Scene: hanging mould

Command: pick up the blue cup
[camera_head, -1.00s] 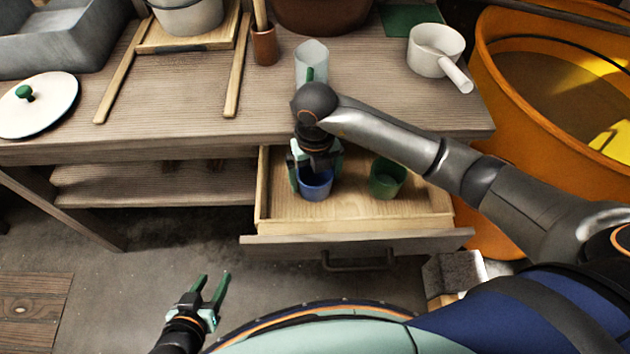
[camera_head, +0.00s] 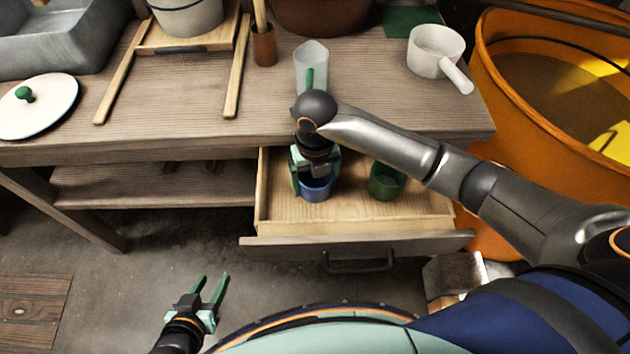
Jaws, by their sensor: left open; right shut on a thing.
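The blue cup (camera_head: 315,190) stands upright in the open drawer (camera_head: 350,214), on its left side. My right gripper (camera_head: 316,176) reaches down into the drawer from above and is shut on the blue cup; its wrist hides part of the cup's rim. I cannot tell whether the cup touches the drawer floor. My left gripper (camera_head: 211,290) is open and empty, low over the floor to the left of the drawer.
A green cup (camera_head: 386,181) stands in the drawer to the right of the blue cup. On the tabletop are a clear beaker (camera_head: 311,66), a white dipper (camera_head: 436,51), a brown holder (camera_head: 264,46) and a white lid (camera_head: 38,106). An orange tub (camera_head: 487,75) stands at the right.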

